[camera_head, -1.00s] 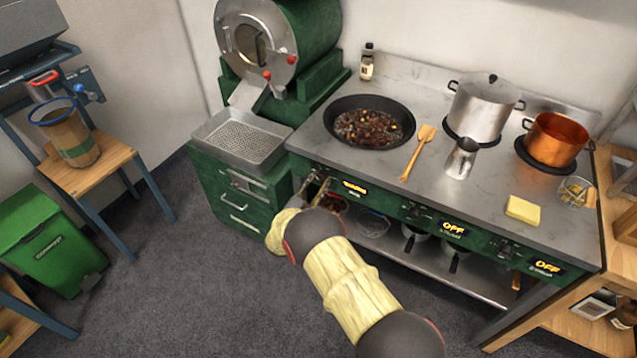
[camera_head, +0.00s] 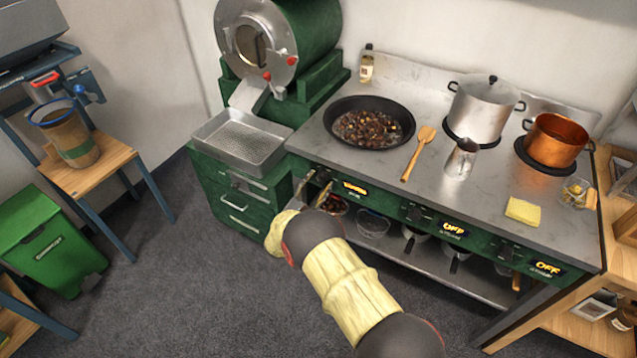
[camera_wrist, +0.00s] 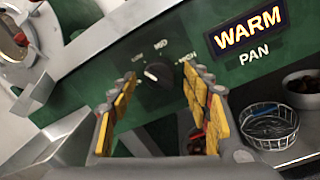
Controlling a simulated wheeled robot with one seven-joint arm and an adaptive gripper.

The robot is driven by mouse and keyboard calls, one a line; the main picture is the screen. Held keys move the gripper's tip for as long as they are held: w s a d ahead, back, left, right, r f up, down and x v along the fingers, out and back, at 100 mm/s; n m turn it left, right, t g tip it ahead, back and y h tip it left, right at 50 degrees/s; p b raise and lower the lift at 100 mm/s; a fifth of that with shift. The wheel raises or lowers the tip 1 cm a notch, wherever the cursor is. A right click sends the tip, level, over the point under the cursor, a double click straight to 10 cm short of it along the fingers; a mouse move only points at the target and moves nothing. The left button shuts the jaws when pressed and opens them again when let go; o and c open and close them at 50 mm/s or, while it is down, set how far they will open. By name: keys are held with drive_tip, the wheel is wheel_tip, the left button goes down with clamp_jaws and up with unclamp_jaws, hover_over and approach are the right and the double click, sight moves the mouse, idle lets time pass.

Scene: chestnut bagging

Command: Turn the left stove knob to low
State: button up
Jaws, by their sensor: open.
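The left stove knob (camera_wrist: 158,74) is black, on the green front panel, with MID printed above it and more lettering at its sides. A pale mark shows on its left part; its exact setting is hard to read. The knob also shows in the head view (camera_head: 322,176), at the panel's left end. The lit display beside it (camera_wrist: 249,30) reads WARM, above the word PAN. My gripper (camera_wrist: 160,88) is open, with yellow-padded fingers on either side of the knob in the picture. It looks empty and in front of the knob; contact cannot be told.
A black pan of chestnuts (camera_head: 369,123) sits on the stove top (camera_head: 430,104) above the knob. Two other displays, at the middle (camera_head: 454,229) and right (camera_head: 547,268), read OFF. A lower shelf (camera_head: 462,276) holds pots and bowls. The floor in front is clear.

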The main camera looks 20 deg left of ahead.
drive_tip(key=r+v, duration=0.1)
drive_tip(key=v, duration=1)
drive_tip(key=shift+s+f, duration=0.25)
drive_tip(key=shift+f, duration=0.3)
drive_tip(key=shift+a, duration=0.1)
